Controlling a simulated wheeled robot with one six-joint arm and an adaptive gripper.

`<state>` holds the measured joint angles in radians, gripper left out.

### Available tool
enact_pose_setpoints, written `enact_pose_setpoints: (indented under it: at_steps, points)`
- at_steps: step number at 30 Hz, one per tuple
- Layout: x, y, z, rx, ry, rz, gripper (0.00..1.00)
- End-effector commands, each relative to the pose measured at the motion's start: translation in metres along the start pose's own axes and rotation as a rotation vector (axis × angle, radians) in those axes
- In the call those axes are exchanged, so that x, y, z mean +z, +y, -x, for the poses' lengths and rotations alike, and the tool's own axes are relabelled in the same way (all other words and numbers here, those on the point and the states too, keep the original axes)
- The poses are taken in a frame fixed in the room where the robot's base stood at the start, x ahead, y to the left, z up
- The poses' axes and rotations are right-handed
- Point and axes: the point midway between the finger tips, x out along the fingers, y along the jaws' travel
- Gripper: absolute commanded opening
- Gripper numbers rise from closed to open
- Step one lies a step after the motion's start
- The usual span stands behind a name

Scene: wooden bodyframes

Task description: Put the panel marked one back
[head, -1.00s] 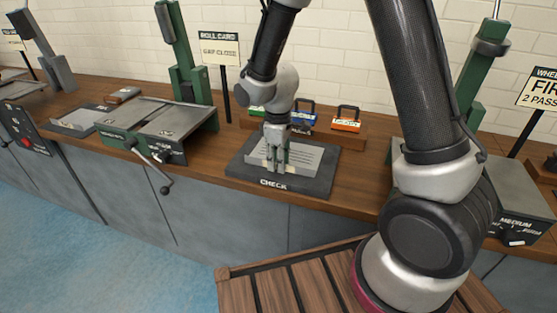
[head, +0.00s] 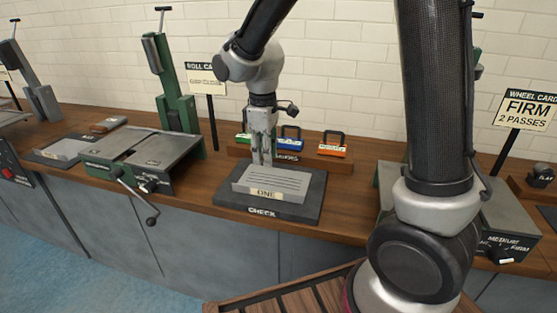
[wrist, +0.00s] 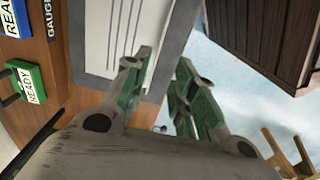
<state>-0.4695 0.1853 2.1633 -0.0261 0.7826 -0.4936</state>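The panel marked ONE (head: 275,181) is a pale grey, grooved slab with its label on the front edge. It lies on the dark CHECK pad (head: 298,213) on the wooden bench. My gripper (head: 262,163) points down over the back part of the panel in the head view; whether it touches is unclear. The panel (wrist: 108,35) shows beyond the fingers, toward the upper left, on the dark pad (wrist: 172,35).
A gauge rack (head: 338,165) with green, blue and orange padlock-shaped blocks stands behind the pad. A green machine with grey plates (head: 150,150) stands to the left. Another grey panel (head: 66,147) lies farther left. A slatted wooden stand (head: 300,303) is in front.

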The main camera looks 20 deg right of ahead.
Motion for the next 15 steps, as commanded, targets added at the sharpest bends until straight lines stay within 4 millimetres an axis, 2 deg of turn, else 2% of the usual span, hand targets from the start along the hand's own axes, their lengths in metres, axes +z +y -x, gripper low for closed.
enact_pose_setpoints:
  at_steps: [5,8,11,15]
  points:
    - [0.003,0.001,0.005,0.001,0.003,-0.008,0.27]
    - [0.018,0.004,0.021,0.012,0.024,-0.063,0.27]
    - [0.055,0.009,0.051,0.034,0.066,-0.185,0.27]
    - [0.13,0.003,0.097,0.075,0.146,-0.43,0.27]
